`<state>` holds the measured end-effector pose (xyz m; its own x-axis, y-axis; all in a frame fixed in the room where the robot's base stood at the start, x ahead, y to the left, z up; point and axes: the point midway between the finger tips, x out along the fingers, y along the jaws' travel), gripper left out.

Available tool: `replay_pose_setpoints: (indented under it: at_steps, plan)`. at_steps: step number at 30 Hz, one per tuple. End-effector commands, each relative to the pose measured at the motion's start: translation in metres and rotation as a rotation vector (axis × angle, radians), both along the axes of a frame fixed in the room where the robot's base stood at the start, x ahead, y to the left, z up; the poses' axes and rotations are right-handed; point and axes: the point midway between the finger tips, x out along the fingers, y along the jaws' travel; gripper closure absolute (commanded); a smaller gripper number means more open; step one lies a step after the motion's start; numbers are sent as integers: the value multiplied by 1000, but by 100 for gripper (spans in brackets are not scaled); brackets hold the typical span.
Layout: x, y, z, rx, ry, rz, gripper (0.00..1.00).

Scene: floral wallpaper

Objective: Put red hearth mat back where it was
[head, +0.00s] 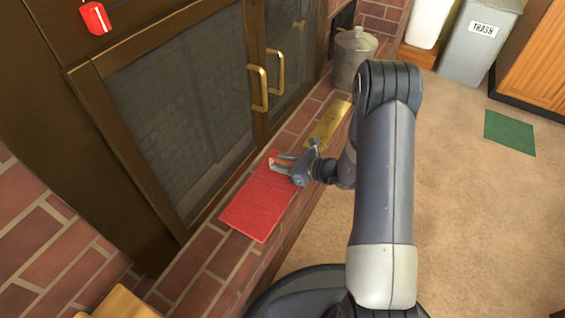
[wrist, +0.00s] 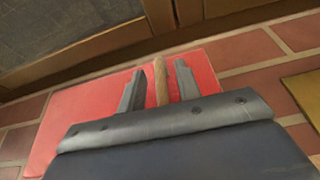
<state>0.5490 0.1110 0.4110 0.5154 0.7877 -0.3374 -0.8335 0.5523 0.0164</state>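The red hearth mat (head: 258,205) lies flat on the brick hearth in front of the glass fireplace doors. It also shows in the wrist view (wrist: 85,105), partly hidden by my gripper. My gripper (head: 279,161) is at the right end of the mat, low over it, with its fingers pointing toward the doors. In the wrist view the two fingers (wrist: 158,86) are apart over the red surface. A narrow tan strip (wrist: 161,84) shows between them, with gaps on both sides. I cannot tell what the strip is, or whether the fingers touch the mat.
A gold mat (head: 328,123) lies on the hearth to the right. A lidded metal pot (head: 353,60) stands beyond it. Brass handles (head: 257,88) stick out from the doors. A green mat (head: 510,133) and a grey trash bin (head: 477,45) are on the right. Open carpet lies between.

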Motion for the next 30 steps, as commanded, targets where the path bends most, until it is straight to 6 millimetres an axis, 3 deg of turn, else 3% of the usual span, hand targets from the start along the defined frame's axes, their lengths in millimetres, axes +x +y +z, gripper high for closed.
replay_pose_setpoints:
  at_steps: [8, 21, 30]
  plan:
    - [-3, -6, 5, 1, 1, -3, 68]
    - [-47, -74, 35, 1, 0, -4, 68]
    - [-61, -94, 41, 0, 0, 0, 68]
